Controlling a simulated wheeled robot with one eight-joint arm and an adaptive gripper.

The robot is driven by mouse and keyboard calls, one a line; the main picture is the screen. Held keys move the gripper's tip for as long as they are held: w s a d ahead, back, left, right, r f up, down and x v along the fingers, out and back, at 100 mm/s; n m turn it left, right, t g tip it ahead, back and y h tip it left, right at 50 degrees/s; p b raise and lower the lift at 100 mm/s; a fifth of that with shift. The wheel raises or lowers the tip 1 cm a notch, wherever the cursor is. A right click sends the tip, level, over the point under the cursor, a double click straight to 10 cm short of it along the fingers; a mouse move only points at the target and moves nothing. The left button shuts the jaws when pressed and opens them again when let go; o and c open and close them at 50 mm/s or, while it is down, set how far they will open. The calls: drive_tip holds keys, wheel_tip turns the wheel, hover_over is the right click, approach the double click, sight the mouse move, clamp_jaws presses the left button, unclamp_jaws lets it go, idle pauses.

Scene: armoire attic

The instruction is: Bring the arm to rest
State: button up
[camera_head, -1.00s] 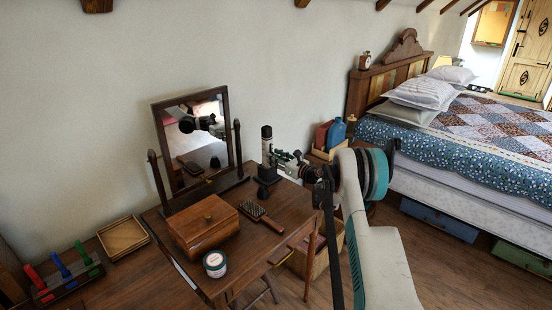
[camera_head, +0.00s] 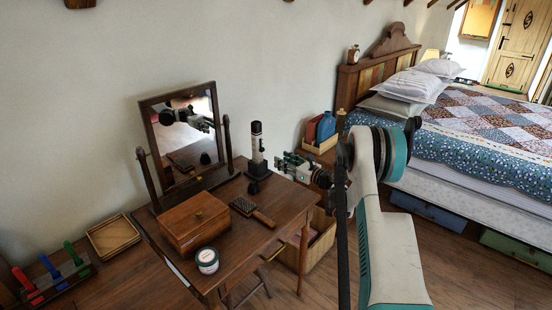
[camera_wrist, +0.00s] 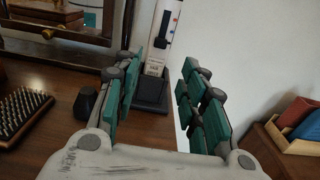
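My gripper (camera_head: 284,162) is at the end of my raised arm, above the right side of the dressing table (camera_head: 283,205). In the wrist view my gripper (camera_wrist: 158,85) has its two green-padded fingers spread wide, with nothing held between them. A black and white upright device (camera_head: 257,150) stands on the table just left of the fingertips in the head view. In the wrist view the device (camera_wrist: 163,40) shows beyond the open fingers, and it looks apart from them.
A small dark object (camera_wrist: 86,104) stands by the device. A bed (camera_head: 450,185) is to the right, with bare floor (camera_head: 470,275) before it.

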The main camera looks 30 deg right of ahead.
drive_tip(key=shift+v, duration=0.8)
